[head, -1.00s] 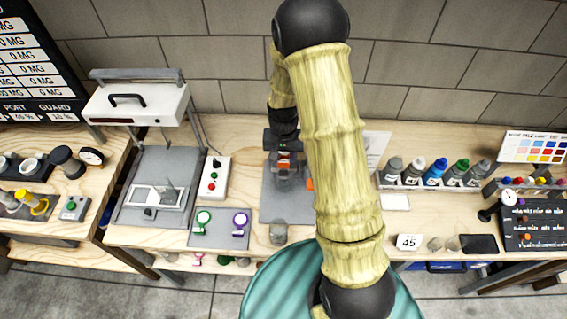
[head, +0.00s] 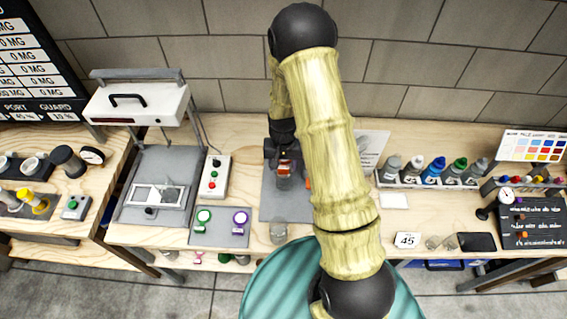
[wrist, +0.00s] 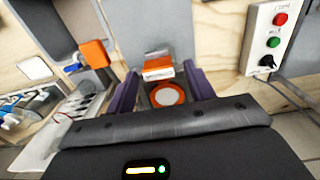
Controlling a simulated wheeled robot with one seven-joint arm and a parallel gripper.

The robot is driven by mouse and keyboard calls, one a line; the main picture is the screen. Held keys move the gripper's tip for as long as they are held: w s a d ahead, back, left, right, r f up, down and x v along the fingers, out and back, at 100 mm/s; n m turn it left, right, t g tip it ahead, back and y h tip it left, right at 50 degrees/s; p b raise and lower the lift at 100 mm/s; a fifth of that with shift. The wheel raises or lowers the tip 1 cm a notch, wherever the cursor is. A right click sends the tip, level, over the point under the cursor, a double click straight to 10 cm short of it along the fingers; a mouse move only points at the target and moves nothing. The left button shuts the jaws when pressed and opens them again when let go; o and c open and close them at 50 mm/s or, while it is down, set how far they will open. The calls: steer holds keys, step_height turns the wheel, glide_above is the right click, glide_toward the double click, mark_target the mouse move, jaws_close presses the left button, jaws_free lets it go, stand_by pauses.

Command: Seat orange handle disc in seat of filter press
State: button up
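In the wrist view, an orange-rimmed disc with a white face (wrist: 167,95) shows between the purple fingers of my gripper (wrist: 165,80). An orange and white block (wrist: 158,68) lies just beyond it; I cannot tell whether this is its handle or part of the press. Gaps show between the fingers and these pieces, so my gripper looks open. In the head view, my gripper (head: 284,160) is over the back of a grey mat (head: 285,210), with orange below it. The press and its seat are largely hidden by my arm, and I cannot tell whether the disc is seated.
A green disc (head: 203,218) and a purple disc (head: 240,218) lie on a plate to the left. A button box (head: 214,178) stands behind them. Bottles (head: 433,172) stand at the right. Another orange block (wrist: 94,53) shows left in the wrist view.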

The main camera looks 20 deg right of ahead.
mark_target(283, 167)
steer(key=shift+r, duration=0.1)
step_height(283, 167, up, 12)
steer(key=b, duration=0.3)
steer(key=shift+b, duration=0.35)
stand_by(0.5)
steer(key=s+r+n+t, duration=0.1)
steer(key=s+r, duration=0.1)
steer(key=s, duration=0.5)
steer(key=s+r+n+t, duration=0.1)
steer(key=s+r+n, duration=0.1)
steer(key=s, duration=0.5)
steer(key=shift+s+r+n+t, duration=0.2)
steer(key=shift+r+n+t, duration=0.1)
steer(key=shift+r, duration=0.05)
steer(key=shift+f, duration=0.1)
